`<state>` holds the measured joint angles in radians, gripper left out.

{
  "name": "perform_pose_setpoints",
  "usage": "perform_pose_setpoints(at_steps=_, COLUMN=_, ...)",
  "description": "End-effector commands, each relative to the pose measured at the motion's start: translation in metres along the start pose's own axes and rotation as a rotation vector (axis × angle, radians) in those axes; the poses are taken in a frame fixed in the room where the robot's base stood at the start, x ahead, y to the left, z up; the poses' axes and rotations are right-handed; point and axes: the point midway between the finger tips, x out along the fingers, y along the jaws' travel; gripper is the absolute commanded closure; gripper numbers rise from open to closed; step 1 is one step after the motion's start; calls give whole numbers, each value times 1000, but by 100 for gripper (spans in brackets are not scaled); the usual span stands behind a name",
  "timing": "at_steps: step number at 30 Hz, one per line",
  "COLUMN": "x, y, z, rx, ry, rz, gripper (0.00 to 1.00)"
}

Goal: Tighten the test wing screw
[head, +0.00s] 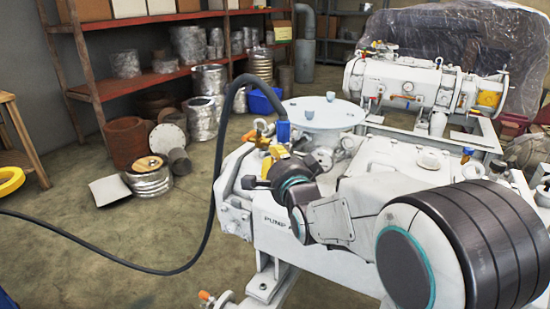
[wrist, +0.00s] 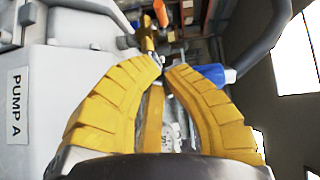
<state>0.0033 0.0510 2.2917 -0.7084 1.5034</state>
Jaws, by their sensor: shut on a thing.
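My gripper (wrist: 165,70) has two yellow ribbed fingers. Their tips come together on a small grey metal piece (wrist: 156,59), which looks like the test wing screw; the fingertips hide most of it. In the head view, my gripper (head: 268,160) is at the near left end of the white pump marked PUMP A (head: 275,222), beside a blue cap (head: 283,131). My arm and wrist hide much of this spot, and I cannot make out the screw there. A yellow bar (wrist: 153,118) shows between the fingers in the wrist view.
A thick black hose (head: 218,165) arches just left of my gripper and runs down to the floor. A white round plate (head: 322,113) stands above the pump. An orange handle (wrist: 125,42) lies close by the fingertips. The concrete floor at left is mostly open.

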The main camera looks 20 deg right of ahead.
Motion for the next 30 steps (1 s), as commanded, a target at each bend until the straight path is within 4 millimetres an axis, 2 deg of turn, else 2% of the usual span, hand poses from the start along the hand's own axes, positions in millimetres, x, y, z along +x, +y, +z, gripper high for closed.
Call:
perform_pose_setpoints(at_steps=27, x=0, y=7, z=0, rx=-1, ry=0, rz=18, gripper=100)
perform_pose_setpoints(at_steps=28, x=0, y=7, z=0, rx=-1, ry=0, rz=18, gripper=89)
perform_pose_setpoints(at_steps=30, x=0, y=7, z=0, rx=-1, ry=0, rz=16, gripper=83)
